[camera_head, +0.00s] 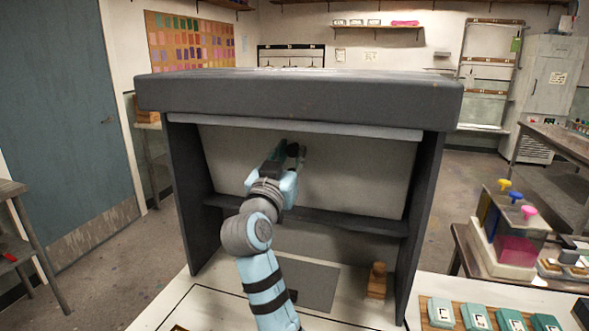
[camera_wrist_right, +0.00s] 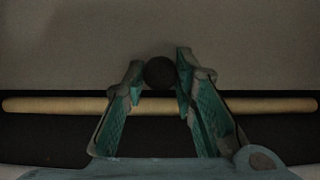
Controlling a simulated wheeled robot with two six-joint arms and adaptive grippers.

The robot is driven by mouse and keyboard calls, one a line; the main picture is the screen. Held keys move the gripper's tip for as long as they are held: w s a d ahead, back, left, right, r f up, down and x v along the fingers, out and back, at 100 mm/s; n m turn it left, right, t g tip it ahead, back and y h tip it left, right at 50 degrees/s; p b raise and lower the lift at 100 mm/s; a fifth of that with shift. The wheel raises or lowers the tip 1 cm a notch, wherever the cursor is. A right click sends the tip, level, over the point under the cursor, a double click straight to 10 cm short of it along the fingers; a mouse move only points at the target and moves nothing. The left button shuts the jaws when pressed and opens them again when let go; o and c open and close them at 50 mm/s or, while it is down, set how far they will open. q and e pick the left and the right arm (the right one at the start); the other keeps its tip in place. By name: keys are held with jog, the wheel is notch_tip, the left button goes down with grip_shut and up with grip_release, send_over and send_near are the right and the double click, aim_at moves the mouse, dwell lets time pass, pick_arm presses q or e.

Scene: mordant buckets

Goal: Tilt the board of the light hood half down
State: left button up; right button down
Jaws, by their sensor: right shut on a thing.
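The light hood (camera_head: 300,97) is a dark grey box with an open front, standing on a white table. Its pale grey board (camera_head: 355,180) hangs inside the opening, its top close under the hood's front, above a dark crossbar (camera_head: 340,221). My right gripper (camera_head: 294,150) reaches into the opening in front of the board. In the right wrist view the gripper (camera_wrist_right: 158,72) is shut on a dark round knob (camera_wrist_right: 160,74) in front of the board (camera_wrist_right: 75,45). A pale wooden rod (camera_wrist_right: 55,104) runs behind the fingers. My left gripper is not in view.
On the table, a grey mat (camera_head: 312,288) and a small wooden block (camera_head: 377,280) lie under the hood. Teal tiles (camera_head: 475,315) stand in a row at the front right. Coloured containers (camera_head: 512,240) stand further right. The hood's side walls flank my arm.

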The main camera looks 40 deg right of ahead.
jog(key=shift+s+a+f, duration=0.15)
jog(key=shift+a+f, duration=0.1)
jog(key=shift+f, duration=0.25)
jog(key=shift+a+r, duration=0.1)
jog(key=shift+r, duration=0.15)
jog(key=c, duration=1.3)
grip_release()
jog(key=shift+d, duration=0.2)
jog(key=shift+a, duration=0.1)
jog(key=v, duration=0.7)
jog(key=shift+a+f, duration=0.15)
jog(key=shift+f, duration=0.05)
jog(key=shift+s, duration=0.1)
